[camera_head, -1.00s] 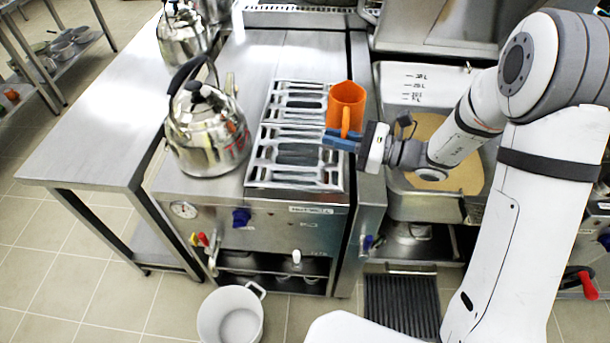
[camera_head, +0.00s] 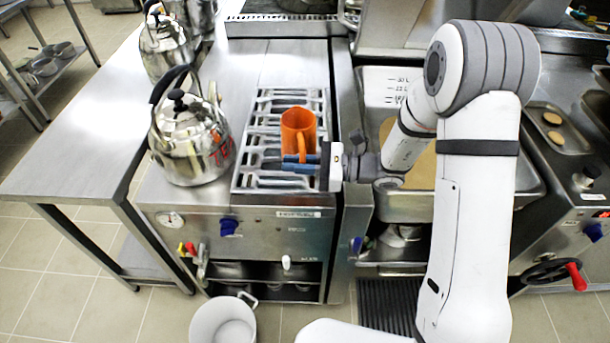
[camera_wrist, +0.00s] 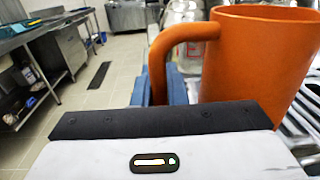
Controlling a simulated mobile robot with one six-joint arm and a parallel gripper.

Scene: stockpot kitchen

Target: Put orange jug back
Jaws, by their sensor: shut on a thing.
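The orange jug (camera_head: 297,126) is upright over the right part of the metal grate (camera_head: 243,181) on the stove top. I cannot tell whether its base touches the grate. My gripper (camera_head: 300,160) comes from the right, with its blue fingers shut on the jug's handle. In the wrist view the jug (camera_wrist: 262,60) fills the upper right, and its handle runs down between the blue fingers (camera_wrist: 168,86). The handle's lower end is hidden there.
A large steel kettle (camera_head: 190,142) stands on the stove just left of the grate. A second kettle (camera_head: 165,48) stands behind it on the steel table (camera_head: 80,135). A basin (camera_head: 400,208) lies right of the stove. A white pot (camera_head: 222,322) sits on the floor.

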